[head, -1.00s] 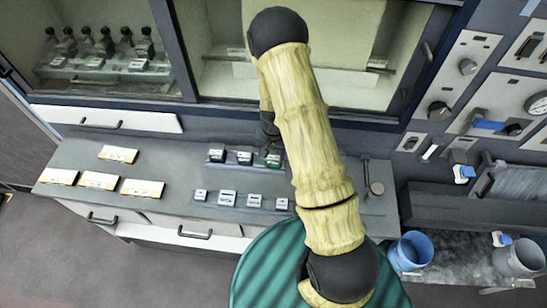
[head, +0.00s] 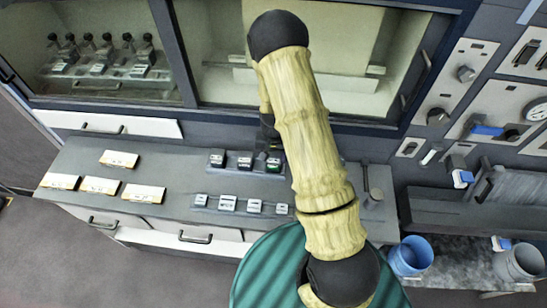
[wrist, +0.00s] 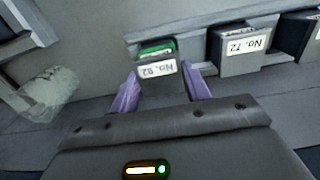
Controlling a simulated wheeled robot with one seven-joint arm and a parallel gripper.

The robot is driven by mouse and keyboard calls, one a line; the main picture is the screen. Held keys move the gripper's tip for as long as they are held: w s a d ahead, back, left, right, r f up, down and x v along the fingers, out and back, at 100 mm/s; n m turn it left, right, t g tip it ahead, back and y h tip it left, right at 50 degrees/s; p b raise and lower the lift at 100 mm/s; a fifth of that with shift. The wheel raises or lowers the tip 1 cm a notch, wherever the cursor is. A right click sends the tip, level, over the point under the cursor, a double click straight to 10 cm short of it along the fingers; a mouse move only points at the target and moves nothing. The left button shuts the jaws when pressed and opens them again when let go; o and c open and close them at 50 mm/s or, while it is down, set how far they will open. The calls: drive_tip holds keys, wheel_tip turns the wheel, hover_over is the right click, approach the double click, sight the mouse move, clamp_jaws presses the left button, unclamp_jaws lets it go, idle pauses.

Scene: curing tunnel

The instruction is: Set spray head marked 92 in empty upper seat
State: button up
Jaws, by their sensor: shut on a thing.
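The spray head with the green top (head: 273,164) is at the right end of the upper row on the bench, beside my arm. In the wrist view it is the block (wrist: 158,68) between my purple fingers, its upside-down label seeming to read No. 92. My gripper (wrist: 160,92) is shut on it. In the head view my arm hides part of the upper row's right side.
A lower row of several labelled blocks (head: 227,203) lies in front. Several yellow-edged cards (head: 100,185) lie at the bench's left. A glass-fronted cabinet (head: 100,70) stands behind, with several black-topped heads inside.

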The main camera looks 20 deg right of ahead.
sight(274, 157)
wheel_tip(274, 157, up, 5)
drive_tip(key=shift+f+p, duration=0.1)
drive_tip(key=shift+p, duration=1.05)
drive_tip(key=shift+r+p, duration=1.05)
drive_tip(key=shift+r, duration=0.45)
